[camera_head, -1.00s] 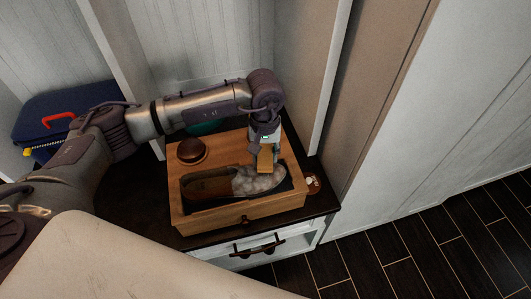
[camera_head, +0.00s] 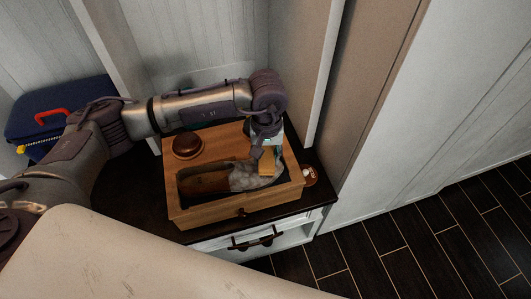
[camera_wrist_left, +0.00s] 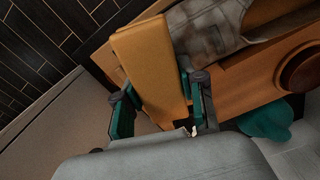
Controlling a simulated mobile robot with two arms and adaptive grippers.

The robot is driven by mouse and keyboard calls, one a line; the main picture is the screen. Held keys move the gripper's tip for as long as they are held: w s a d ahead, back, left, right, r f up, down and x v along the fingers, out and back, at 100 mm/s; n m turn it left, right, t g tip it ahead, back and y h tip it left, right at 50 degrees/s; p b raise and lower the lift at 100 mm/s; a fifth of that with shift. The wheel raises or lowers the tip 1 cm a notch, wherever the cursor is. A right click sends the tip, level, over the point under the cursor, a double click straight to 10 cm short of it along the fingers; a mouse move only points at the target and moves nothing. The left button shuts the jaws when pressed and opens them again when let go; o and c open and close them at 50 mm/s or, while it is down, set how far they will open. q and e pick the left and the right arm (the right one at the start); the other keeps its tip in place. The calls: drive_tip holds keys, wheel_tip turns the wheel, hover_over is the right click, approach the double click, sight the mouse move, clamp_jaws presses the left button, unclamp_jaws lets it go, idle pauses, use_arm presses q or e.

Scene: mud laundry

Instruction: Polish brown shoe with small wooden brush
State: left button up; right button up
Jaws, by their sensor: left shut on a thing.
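The brown shoe (camera_head: 205,181) lies in the recess of a wooden box, with a pale grey, mottled front part at its right end. The shoe also shows in the left wrist view (camera_wrist_left: 208,30). My left gripper (camera_head: 268,146) is shut on the small wooden brush (camera_head: 267,161). In the left wrist view the brush (camera_wrist_left: 150,70) stands between the teal finger pads of my gripper (camera_wrist_left: 160,108), its far end close to the shoe. I cannot tell if they touch; the bristles are hidden. My right gripper is not in view.
The wooden box (camera_head: 215,213) stands on a dark bench top (camera_head: 128,192) with a white drawer below. A round brown tin (camera_head: 187,146) sits on the box. A small brown item (camera_head: 310,175) is at its right. White walls stand behind and right. A blue case (camera_head: 50,118) is at left.

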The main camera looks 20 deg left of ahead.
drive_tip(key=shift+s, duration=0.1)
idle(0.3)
use_arm(q)
drive_tip(key=shift+f, duration=0.1)
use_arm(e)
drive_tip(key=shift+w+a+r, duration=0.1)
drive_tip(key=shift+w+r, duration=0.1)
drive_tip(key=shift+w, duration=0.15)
use_arm(q)
drive_tip(key=shift+f+b, duration=0.1)
drive_tip(key=shift+b, duration=0.2)
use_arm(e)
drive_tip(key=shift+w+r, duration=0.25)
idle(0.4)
use_arm(q)
drive_tip(key=shift+w, duration=0.15)
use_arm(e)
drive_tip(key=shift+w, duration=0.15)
use_arm(q)
drive_tip(key=shift+w+a+b, duration=0.25)
drive_tip(key=shift+a+b, duration=0.05)
drive_tip(key=shift+w+a+b, duration=0.4)
drive_tip(key=shift+w+a, duration=0.1)
drive_tip(key=shift+w, duration=0.1)
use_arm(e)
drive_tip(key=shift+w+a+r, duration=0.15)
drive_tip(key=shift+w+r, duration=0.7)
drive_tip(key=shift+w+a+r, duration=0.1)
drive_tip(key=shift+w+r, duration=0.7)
